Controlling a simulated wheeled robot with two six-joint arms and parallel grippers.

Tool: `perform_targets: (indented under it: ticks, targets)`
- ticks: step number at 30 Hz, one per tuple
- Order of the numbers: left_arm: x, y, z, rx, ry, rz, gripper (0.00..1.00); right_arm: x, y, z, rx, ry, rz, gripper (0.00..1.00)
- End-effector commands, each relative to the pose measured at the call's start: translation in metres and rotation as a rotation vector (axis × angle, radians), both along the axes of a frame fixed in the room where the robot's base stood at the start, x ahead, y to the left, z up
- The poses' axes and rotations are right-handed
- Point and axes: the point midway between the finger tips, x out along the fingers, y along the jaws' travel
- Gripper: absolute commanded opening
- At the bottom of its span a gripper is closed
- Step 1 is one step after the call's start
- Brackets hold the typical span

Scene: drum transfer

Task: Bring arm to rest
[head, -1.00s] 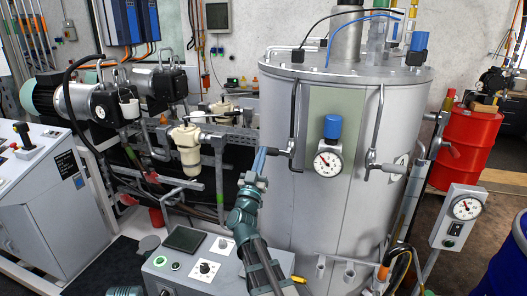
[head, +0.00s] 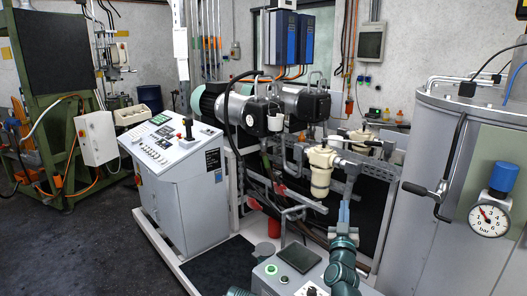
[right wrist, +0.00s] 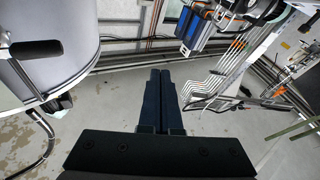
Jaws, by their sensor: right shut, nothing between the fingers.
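My right gripper (head: 344,212) is in the lower middle of the head view, at the end of my teal and grey right arm. Its fingers are together and hold nothing. The right wrist view also shows the two dark fingers (right wrist: 160,98) side by side, pointing away from the camera over the pale floor. The fingers look apart from the tank's black handle (head: 425,190), which lies to their right in the head view. My left gripper is not in view.
The grey tank (head: 440,245) with its pressure gauge (head: 489,220) stands at the right. A control box (head: 270,277) is close to my right arm. Behind are a cream filter (head: 321,170), pumps and pipes. A control cabinet (head: 178,170) stands left; dark floor (head: 75,250) there is open.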

Motion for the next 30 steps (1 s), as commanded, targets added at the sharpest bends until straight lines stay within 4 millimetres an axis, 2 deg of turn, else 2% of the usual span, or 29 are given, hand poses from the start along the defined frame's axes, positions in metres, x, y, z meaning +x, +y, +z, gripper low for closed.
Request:
perform_targets:
  ticks: [1,4,6,9,13,17,21,25,27,30]
  targets:
    - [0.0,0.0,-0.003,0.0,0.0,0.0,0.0,0.006,0.033,-0.02,0.008,0.081,0.102,0.0]
    - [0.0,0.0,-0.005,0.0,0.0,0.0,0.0,0.011,0.09,-0.062,0.025,0.263,0.275,0.0]
    - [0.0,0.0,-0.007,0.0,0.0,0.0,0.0,0.005,0.127,-0.094,0.037,0.404,0.376,0.0]
    - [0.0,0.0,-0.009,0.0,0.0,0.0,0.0,-0.014,0.171,-0.142,0.052,0.62,0.487,0.0]
    - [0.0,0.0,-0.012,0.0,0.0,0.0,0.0,-0.057,0.21,-0.202,0.067,0.92,0.566,0.0]
    - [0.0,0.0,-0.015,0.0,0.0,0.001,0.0,-0.113,0.228,-0.252,0.073,1.228,0.565,0.0]
    - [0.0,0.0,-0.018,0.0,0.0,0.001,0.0,-0.177,0.227,-0.287,0.07,1.528,0.478,0.0]
    - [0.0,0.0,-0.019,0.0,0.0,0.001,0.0,-0.225,0.217,-0.301,0.063,1.731,0.362,0.0]
    - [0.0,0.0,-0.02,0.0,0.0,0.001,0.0,-0.243,0.211,-0.303,0.061,1.806,0.303,0.0]
    - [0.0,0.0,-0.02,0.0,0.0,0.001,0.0,-0.26,0.205,-0.303,0.055,1.874,0.243,0.0]
